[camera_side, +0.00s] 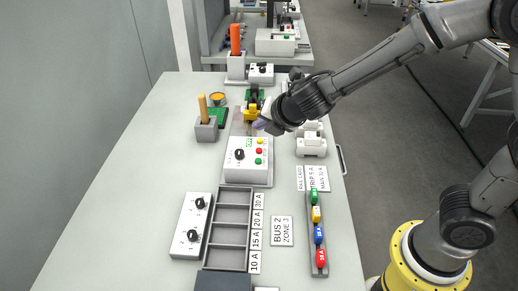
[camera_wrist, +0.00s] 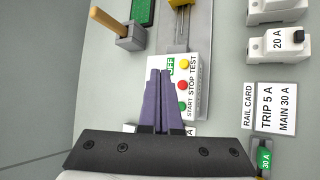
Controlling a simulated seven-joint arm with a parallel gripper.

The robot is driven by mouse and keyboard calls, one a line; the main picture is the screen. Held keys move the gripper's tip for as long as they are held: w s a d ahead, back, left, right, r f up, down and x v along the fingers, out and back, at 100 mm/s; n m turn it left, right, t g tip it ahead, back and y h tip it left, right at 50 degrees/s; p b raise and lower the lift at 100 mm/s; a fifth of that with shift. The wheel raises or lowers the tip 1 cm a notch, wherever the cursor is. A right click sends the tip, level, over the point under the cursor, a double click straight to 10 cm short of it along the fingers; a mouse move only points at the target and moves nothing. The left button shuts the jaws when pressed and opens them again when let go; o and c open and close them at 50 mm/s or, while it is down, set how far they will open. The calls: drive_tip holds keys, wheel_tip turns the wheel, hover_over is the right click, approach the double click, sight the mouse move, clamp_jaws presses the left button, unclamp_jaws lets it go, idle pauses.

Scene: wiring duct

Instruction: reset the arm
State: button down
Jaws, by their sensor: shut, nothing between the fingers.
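My gripper (camera_wrist: 160,74) is shut, its two purple fingers together with nothing between them. In the side view my gripper (camera_side: 261,124) hangs above the table, just beyond the white control box (camera_side: 244,172). In the wrist view the fingers overlap the control box (camera_wrist: 204,84) with its START, STOP and TEST buttons, and hide its left part. I cannot tell the exact height of the fingers above it.
A holder with a wooden handle (camera_side: 206,132) stands left of the box. White breaker modules (camera_side: 311,146) stand right. Nearer are an empty compartment tray (camera_side: 232,216), a two-knob panel (camera_side: 191,226) and a rail of coloured pieces (camera_side: 318,233). The left tabletop is clear.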

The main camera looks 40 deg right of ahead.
drive_tip(key=s+d+r+m+t+h, duration=0.1)
drive_tip(key=s+d+r+m, duration=0.15)
drive_tip(key=d+r, duration=0.3)
drive_tip(key=s+d+r+m+h, duration=0.1)
drive_tip(key=s+d+r+m, duration=0.1)
drive_tip(key=d+r+m, duration=0.3)
drive_tip(key=s+d+r+m+h, duration=0.1)
drive_tip(key=s+d+r+m, duration=0.35)
drive_tip(key=s, duration=0.35)
drive_tip(key=s+a+f+m+g+y, duration=0.2)
drive_tip(key=s+a+f+m, duration=0.1)
drive_tip(key=s+m, duration=0.3)
drive_tip(key=s+a+f+m+g+y, duration=0.2)
drive_tip(key=s+a+f+m, duration=0.1)
drive_tip(key=s+m, duration=0.4)
drive_tip(key=s+f, duration=0.1)
drive_tip(key=s, duration=0.1)
drive_tip(key=shift+s+f, duration=0.3)
drive_tip(key=shift+s, duration=0.05)
